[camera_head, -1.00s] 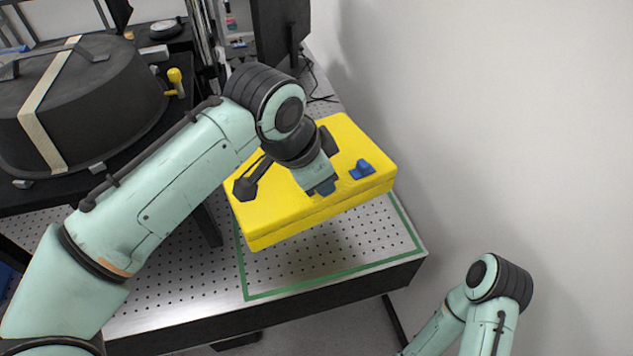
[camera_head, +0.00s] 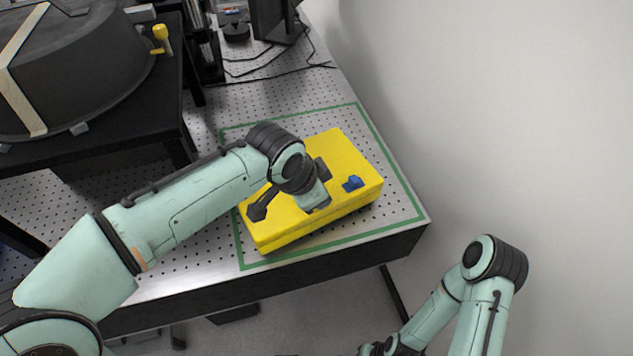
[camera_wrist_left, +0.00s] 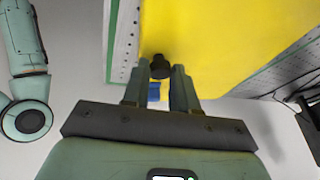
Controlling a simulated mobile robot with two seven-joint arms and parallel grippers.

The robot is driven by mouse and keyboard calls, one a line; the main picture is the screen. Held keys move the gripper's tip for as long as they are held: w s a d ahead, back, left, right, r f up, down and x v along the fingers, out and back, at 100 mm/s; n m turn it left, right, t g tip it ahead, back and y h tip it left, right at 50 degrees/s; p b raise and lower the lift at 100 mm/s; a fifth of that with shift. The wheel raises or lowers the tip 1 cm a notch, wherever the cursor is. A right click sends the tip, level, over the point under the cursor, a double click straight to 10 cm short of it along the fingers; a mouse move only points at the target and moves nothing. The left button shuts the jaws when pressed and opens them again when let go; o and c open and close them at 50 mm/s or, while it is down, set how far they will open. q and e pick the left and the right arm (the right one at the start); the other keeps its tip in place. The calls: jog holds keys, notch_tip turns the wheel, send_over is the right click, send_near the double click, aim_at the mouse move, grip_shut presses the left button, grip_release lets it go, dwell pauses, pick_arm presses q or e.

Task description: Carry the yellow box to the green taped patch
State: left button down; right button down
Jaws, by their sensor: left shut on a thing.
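The yellow box (camera_head: 345,160) is inside the green taped patch (camera_head: 394,181) on the perforated bench top. It lies flat and turned at an angle to the tape. I cannot tell whether its underside touches the bench. In the left wrist view the left gripper's fingers (camera_wrist_left: 160,72) close around a dark part at the box (camera_wrist_left: 205,40). A blue latch (camera_head: 353,183) shows on the box.
A black table with a large dark domed vessel (camera_head: 75,65) stands at the left. Cables (camera_head: 285,62) and a dark stand (camera_head: 275,22) are at the back of the bench. A white wall (camera_head: 500,110) runs along the right. Bare bench lies behind the patch.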

pick_arm(q)
jog(key=shift+f, duration=0.65)
jog(key=c, duration=0.9)
grip_release()
jog(key=shift+f, duration=0.15)
jog(key=p+v, duration=0.1)
jog(key=v, duration=1.1)
jog(key=shift+a, duration=0.1)
